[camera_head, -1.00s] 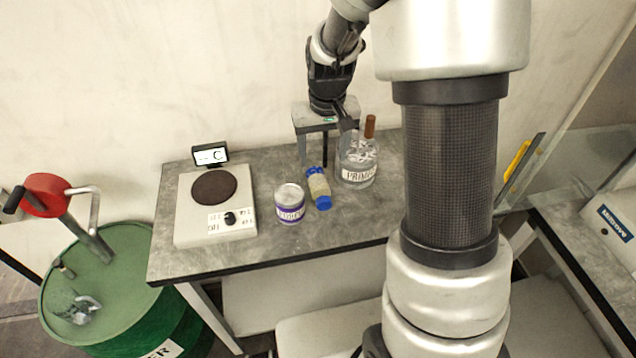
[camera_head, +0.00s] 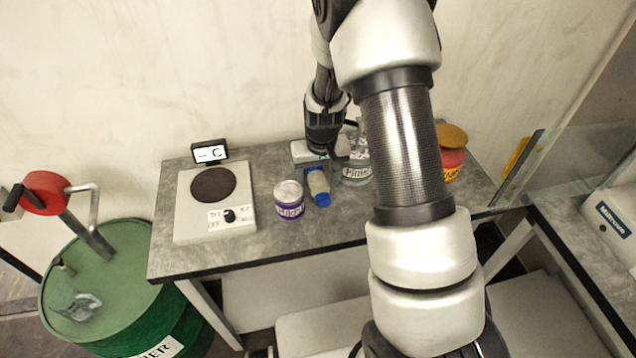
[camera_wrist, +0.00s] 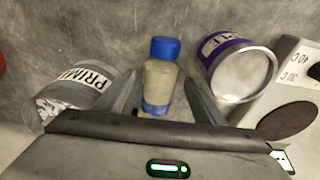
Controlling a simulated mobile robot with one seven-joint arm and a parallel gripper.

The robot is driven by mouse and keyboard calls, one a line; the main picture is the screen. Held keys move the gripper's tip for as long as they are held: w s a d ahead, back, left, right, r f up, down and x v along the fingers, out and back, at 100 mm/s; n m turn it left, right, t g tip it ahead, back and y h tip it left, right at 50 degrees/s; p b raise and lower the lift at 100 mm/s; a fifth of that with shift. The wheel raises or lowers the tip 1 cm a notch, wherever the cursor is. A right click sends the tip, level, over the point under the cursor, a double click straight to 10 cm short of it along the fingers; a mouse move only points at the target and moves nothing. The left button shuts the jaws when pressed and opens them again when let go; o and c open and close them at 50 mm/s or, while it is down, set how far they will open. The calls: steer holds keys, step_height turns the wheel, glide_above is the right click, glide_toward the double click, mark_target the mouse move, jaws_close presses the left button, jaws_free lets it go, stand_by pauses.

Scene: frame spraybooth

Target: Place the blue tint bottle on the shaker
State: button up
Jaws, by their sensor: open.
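The blue tint bottle (camera_head: 318,184), with a blue cap and a tan body, lies on the grey table. In the wrist view it (camera_wrist: 160,80) lies between my two fingers, its cap pointing away from the palm. My gripper (camera_head: 328,163) is open, low over the bottle's far end. The fingers (camera_wrist: 160,95) stand apart on either side of the bottle, with gaps visible. No thing in view is clearly labelled as the shaker. A white device (camera_head: 239,218) with a round dark plate, knob and small display sits at the table's left.
A purple-banded can (camera_head: 289,203) stands close left of the bottle. A red and yellow can (camera_head: 452,160) is farther right. A white machine (camera_head: 607,218) sits on the right bench. A green drum (camera_head: 120,285) stands left.

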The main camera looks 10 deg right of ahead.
steer(key=c, duration=1.4)
